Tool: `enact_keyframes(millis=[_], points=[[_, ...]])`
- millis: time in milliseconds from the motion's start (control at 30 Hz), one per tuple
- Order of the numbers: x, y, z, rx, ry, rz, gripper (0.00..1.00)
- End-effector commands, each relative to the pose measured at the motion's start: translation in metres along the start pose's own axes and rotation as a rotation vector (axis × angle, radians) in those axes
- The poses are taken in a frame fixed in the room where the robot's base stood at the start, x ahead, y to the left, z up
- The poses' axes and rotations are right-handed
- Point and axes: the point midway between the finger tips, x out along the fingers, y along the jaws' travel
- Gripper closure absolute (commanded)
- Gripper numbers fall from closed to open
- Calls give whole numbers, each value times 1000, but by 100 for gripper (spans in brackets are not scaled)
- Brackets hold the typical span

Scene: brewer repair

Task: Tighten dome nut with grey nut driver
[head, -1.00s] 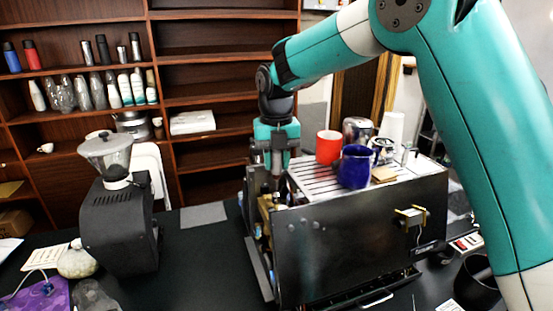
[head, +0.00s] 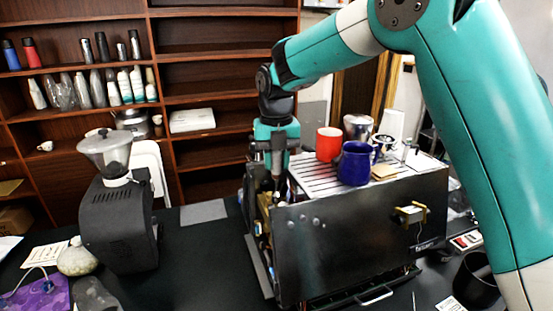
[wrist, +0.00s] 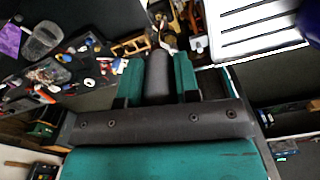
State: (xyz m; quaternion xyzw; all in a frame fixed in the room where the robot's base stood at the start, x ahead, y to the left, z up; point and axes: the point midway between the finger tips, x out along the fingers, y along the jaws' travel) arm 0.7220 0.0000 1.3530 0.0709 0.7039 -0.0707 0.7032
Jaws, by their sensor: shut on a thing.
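My gripper (head: 275,155) points down over the open left end of the black brewer (head: 360,240). In the wrist view, its teal fingers (wrist: 158,80) are shut on the grey nut driver (wrist: 158,66), whose thick grey handle shows between them. The driver points down into the brewer's exposed insides, where brass-coloured parts (head: 263,212) show. The driver's tip and the dome nut are hidden, so I cannot tell whether they touch.
A red mug (head: 328,145), a blue mug (head: 356,164) and other cups stand on the brewer's slatted top (head: 312,178), close right of my gripper. A black grinder (head: 118,222) stands left. Loose tools and parts (wrist: 75,65) lie on the dark table.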

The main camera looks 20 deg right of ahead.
Motion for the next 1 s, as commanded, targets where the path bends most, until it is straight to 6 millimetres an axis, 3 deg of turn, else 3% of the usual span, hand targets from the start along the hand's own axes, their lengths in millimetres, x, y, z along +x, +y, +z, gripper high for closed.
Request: enact_keyframes(millis=[1000], points=[[14, 0, 0, 0, 0, 0, 95]])
